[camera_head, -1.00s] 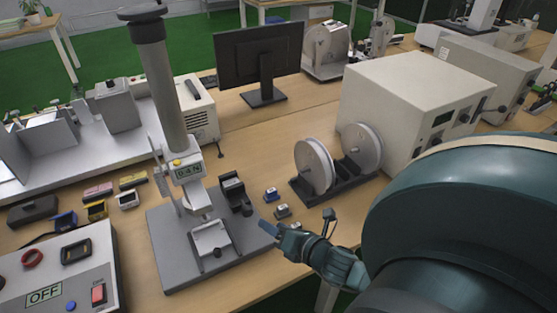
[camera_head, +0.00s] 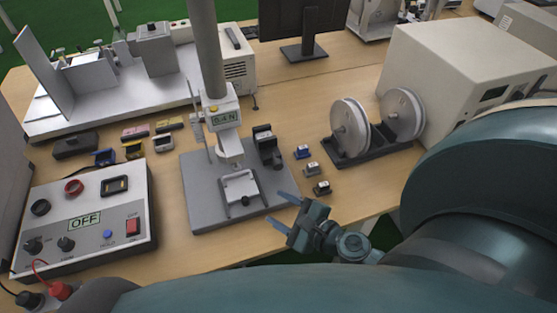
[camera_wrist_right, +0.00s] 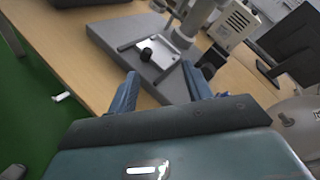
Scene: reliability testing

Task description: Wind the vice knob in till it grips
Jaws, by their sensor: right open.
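The small grey vice (camera_head: 239,186) sits on the grey base plate (camera_head: 205,205) of the test stand, under its vertical column. Its dark knob (camera_head: 245,201) faces the front edge; in the right wrist view the knob (camera_wrist_right: 146,54) shows in front of the vice (camera_wrist_right: 168,57). Whether the vice holds anything is too small to tell. My right gripper (camera_head: 284,211) is open and empty, off the front right corner of the plate, apart from the knob. In the right wrist view its two fingers (camera_wrist_right: 160,80) spread below the knob. My left gripper is out of view.
A control box (camera_head: 125,235) reading OFF stands at the left. Small blocks (camera_head: 312,168) lie right of the plate, near a black rack (camera_head: 372,146) with two discs. A large beige box (camera_head: 455,65) stands behind. The table's front edge is close to my right gripper.

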